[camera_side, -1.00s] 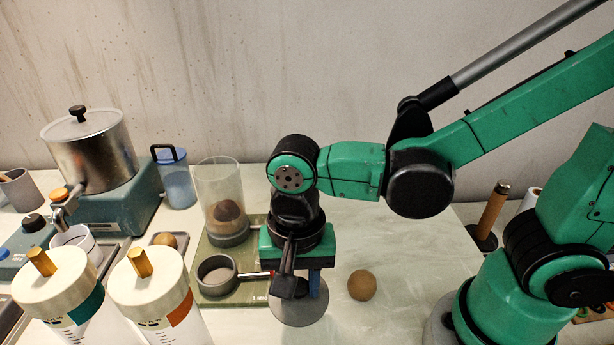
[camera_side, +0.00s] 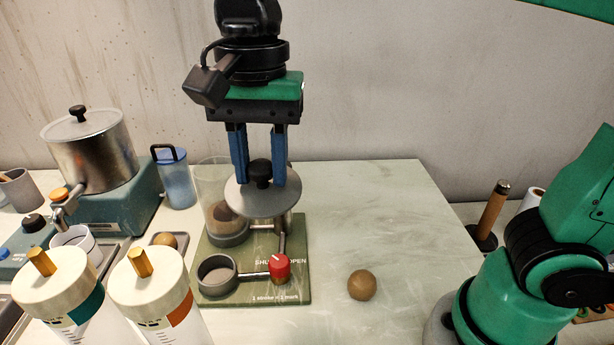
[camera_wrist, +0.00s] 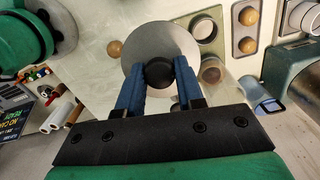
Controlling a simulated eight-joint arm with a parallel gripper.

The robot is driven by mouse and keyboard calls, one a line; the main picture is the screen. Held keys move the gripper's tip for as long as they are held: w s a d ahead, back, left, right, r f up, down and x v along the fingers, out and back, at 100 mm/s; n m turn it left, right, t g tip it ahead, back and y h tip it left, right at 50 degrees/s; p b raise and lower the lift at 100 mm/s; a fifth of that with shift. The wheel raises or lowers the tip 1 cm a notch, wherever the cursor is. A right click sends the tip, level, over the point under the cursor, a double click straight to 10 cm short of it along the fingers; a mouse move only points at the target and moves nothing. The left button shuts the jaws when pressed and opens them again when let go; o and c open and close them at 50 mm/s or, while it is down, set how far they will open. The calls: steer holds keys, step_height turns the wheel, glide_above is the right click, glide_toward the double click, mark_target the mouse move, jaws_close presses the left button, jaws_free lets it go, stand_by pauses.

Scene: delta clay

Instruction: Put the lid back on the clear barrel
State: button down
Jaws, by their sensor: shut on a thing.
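My gripper (camera_side: 259,178) is shut on the black knob of a round grey lid (camera_side: 250,203), and the blue fingers clasp the knob from both sides. In the wrist view my gripper (camera_wrist: 159,76) holds the same lid (camera_wrist: 165,45) by its knob. The lid is in the air, in front of and to the right of the clear barrel (camera_side: 207,180) in the side view. The barrel stands upright on a green base with a brown clay lump (camera_side: 224,211) inside. The lid hides part of the barrel's right side; its top is uncovered.
The green base plate (camera_side: 300,292) carries a red knob (camera_side: 281,266) and a grey ring cup (camera_side: 217,275). A clay ball (camera_side: 362,285) lies on the table to the right. A blue jug (camera_side: 176,178) stands left of the barrel. Two white-capped bottles (camera_side: 150,285) stand at front left.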

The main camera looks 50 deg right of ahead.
steer(key=w+d+m+y, duration=0.15)
steer(key=w+m, duration=0.25)
steer(key=w, duration=0.5)
steer(key=w+d+m, duration=0.3)
steer(key=w+m, duration=0.1)
steer(key=w, duration=0.5)
step_height(320, 180, down, 7)
steer(key=shift+s+d+r+n, duration=0.15)
steer(key=shift+s+r+n, duration=0.05)
steer(key=shift+n, duration=0.1)
steer(key=shift+f, duration=0.15)
stand_by(1.1)
jaws_free()
stand_by(0.5)
step_height(320, 180, up, 7)
stand_by(1.0)
